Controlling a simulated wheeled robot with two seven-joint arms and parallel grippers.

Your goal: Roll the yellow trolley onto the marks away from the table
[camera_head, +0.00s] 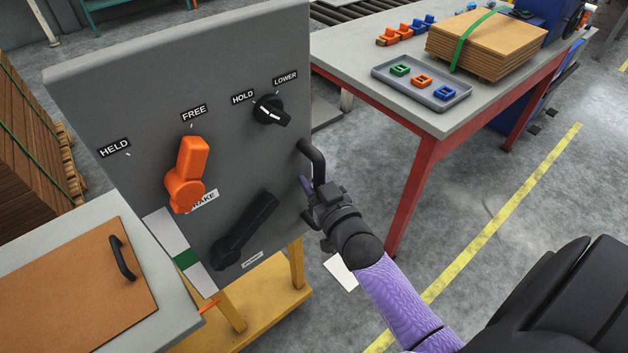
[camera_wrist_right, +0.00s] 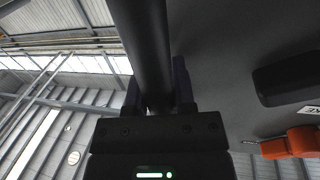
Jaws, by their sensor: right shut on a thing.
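The yellow trolley (camera_head: 272,316) stands on the floor at lower left in the head view, under a tall grey control panel (camera_head: 110,95). A black upright handle (camera_head: 315,163) is on the panel's right edge. My right gripper (camera_head: 312,190) is shut on the lower part of this handle. In the right wrist view the handle (camera_wrist_right: 147,45) runs between the gripper's fingers (camera_wrist_right: 158,95). An orange brake lever (camera_head: 189,172) points up toward FREE. A white floor mark (camera_head: 340,272) lies right of the trolley. My left gripper is not in view.
A red-legged table (camera_head: 385,72) with a parts tray (camera_head: 425,98) and a strapped stack of boards (camera_head: 482,45) stands at the upper right. A yellow line (camera_head: 490,232) crosses the clear floor. A wooden stack (camera_head: 30,135) is at left.

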